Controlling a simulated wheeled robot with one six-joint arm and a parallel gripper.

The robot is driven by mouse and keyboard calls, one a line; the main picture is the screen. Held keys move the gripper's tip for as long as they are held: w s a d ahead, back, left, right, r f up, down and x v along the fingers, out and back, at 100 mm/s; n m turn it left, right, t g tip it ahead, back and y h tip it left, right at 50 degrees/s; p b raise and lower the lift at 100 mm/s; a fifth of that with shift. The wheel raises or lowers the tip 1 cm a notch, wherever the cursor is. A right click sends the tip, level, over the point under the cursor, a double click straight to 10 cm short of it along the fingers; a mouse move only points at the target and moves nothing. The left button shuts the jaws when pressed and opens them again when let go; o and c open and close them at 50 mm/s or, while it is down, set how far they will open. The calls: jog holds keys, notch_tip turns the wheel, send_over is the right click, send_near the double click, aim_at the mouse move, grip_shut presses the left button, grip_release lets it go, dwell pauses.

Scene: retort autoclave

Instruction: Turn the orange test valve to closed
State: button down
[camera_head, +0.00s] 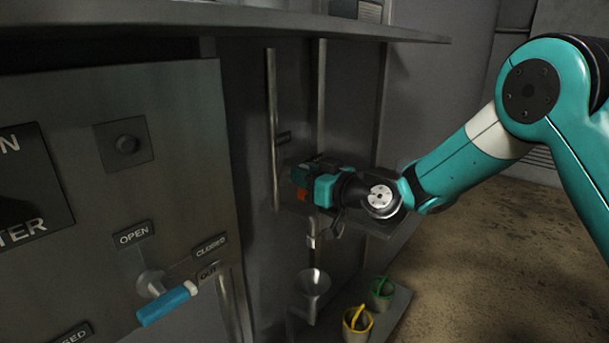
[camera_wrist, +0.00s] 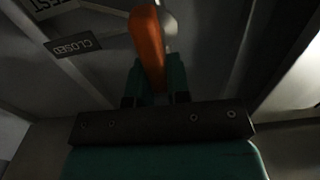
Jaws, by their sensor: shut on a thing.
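The orange test valve handle (camera_wrist: 146,45) shows in the wrist view, running up from between the fingers of my gripper (camera_wrist: 155,82). The gripper is shut on it. A "CLOSED" label (camera_wrist: 72,44) is to the left of the handle, and part of a "TEST" label (camera_wrist: 48,5) is at the top left. In the head view my gripper (camera_head: 305,183) reaches left to the pipes, and a bit of orange (camera_head: 304,195) shows at its fingers. Most of the valve is hidden there by the gripper.
A blue-handled valve (camera_head: 167,303) with "OPEN" and "CLOSED" labels is on the front panel at left. Below my gripper are a metal funnel (camera_head: 312,283), a yellow-handled cup (camera_head: 357,324) and a green-handled cup (camera_head: 382,291). A shelf edge (camera_head: 330,28) runs above. Open floor (camera_head: 500,260) lies at right.

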jog(key=m, duration=0.3)
jog(key=m+b, duration=0.1)
jog(key=shift+w+d+f+m, duration=0.15)
jog(key=shift+w+d+m, duration=0.1)
jog(key=shift+w+m, duration=0.15)
jog(key=m, duration=0.4)
jog(key=shift+w+d+f+m, duration=0.2)
jog(key=shift+m, duration=0.1)
jog(key=m+p, duration=0.1)
jog(key=m, duration=0.3)
jog(key=f+m+p, duration=0.1)
jog(key=m, duration=0.3)
jog(key=shift+w+d+f, duration=0.15)
jog(key=shift+w+d, duration=0.05)
jog(key=shift+f+m+p, duration=0.1)
jog(key=shift+m+p, duration=0.2)
jog(key=c, duration=1.1)
grip_release()
